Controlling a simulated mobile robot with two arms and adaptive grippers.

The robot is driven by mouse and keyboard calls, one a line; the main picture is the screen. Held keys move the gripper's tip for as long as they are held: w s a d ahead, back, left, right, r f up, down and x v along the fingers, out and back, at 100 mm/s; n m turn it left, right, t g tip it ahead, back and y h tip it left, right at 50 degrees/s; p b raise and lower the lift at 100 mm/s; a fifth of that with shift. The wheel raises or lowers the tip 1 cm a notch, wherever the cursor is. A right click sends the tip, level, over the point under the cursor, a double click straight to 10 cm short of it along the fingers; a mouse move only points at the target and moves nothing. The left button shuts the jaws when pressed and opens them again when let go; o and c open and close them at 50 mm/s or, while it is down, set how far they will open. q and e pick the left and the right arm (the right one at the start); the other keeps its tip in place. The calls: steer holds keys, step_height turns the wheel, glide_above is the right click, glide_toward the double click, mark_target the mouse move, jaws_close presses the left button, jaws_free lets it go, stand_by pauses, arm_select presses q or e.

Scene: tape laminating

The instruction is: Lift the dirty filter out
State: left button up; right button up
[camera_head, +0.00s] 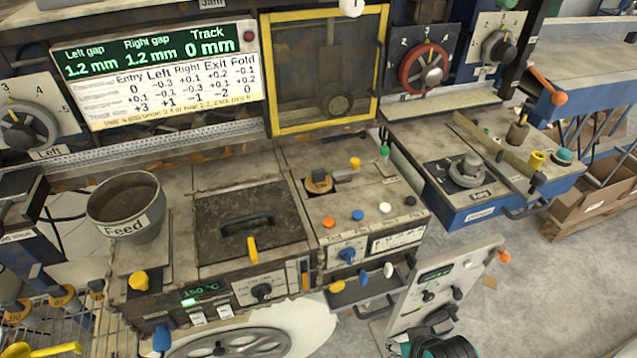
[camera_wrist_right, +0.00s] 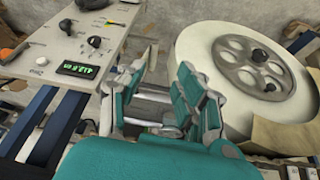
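I cannot pick out a dirty filter for certain in either view. A dark square lid (camera_head: 215,238) with a black handle (camera_head: 247,224) lies shut on the worn bench top, and whatever is under it is hidden. My right gripper (camera_head: 438,345), teal and grey, shows at the bottom edge of the head view, low in front of the bench and well away from the lid. In the right wrist view its two fingers (camera_wrist_right: 158,100) stand apart with nothing between them. My left gripper is not in view.
A feed pot (camera_head: 127,207) stands left of the lid. A yellow-framed window (camera_head: 328,70) stands behind the bench. A control panel (camera_head: 437,292) stands near my right gripper; it also shows in the wrist view (camera_wrist_right: 80,40), beside a large reel (camera_wrist_right: 240,75).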

steer(key=w+a+r+t+y, duration=0.1)
steer(key=w+a+r+t, duration=0.25)
steer(key=r, duration=0.65)
steer(key=w+a+r+n+t+y, duration=0.15)
steer(key=w+a+r, duration=0.3)
steer(key=r, duration=0.55)
steer(key=w+a+r+t+y, duration=0.1)
steer(key=w+a+r+t, duration=0.25)
steer(key=r, duration=0.65)
steer(key=b, duration=0.4)
glide_toward(319, 174)
steer(key=w, duration=0.3)
steer(key=shift+a+g, duration=0.25)
steer(key=shift+w+a+f, duration=0.2)
steer(key=shift+w+f, duration=0.1)
steer(key=shift+w, duration=0.15)
steer(key=p+x, duration=0.1)
steer(key=x, duration=0.3)
steer(key=shift+f, duration=0.2)
steer(key=shift+w+a+f, duration=0.2)
steer(key=shift+w+f, duration=0.05)
steer(key=shift+w, duration=0.05)
steer(key=shift+c, duration=0.2)
